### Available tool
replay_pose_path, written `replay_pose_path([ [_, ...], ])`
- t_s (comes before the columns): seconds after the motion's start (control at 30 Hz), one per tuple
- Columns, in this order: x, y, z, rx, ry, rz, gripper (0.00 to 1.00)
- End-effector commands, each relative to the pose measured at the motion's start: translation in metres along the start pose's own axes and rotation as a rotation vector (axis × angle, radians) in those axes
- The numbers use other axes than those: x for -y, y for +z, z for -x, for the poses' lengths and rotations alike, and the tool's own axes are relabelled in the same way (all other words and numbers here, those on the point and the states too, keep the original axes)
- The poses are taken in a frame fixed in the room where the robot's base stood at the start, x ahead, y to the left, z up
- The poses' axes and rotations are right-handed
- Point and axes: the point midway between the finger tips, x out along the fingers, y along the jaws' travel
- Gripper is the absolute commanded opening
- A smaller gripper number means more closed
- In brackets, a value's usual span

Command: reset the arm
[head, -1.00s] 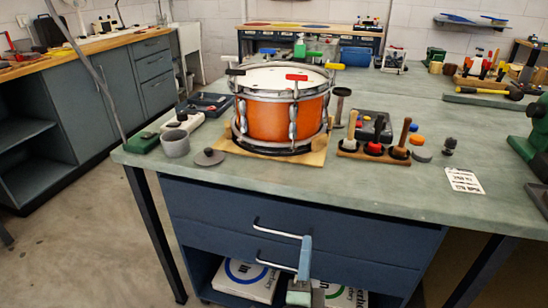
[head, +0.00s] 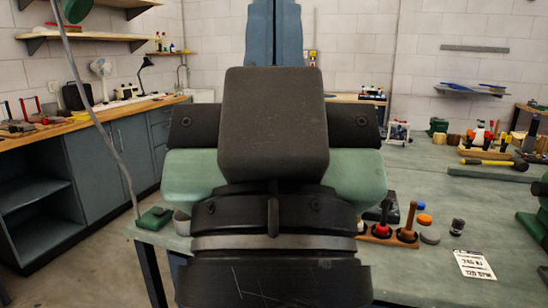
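My arm stands upright close in front of the head camera. My gripper (head: 274,28) points upward at the top centre. Its two blue-grey fingers stand side by side with no visible gap, and I see nothing between them. The upper ends are cut off by the frame. My dark wrist and green arm parts fill the middle of the view and hide the drum's place on the bench.
The bench (head: 412,262) stretches behind my arm. A wooden rack of tools (head: 381,232), a label card (head: 474,265) and a hammer (head: 487,162) lie to the right. A side counter (head: 100,118) runs along the left. A grey post (head: 106,130) stands front left.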

Motion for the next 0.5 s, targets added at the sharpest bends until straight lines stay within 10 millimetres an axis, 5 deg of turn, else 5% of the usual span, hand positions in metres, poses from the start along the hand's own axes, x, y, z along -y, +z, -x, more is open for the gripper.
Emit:
replay_pose_path([
  [0.03, 0.0, -0.02, -0.022, 0.0, 0.0, -0.001, 0.0],
  [0.5, 0.0, -0.116, -0.124, 0.002, -0.003, -0.005, 0.0],
])
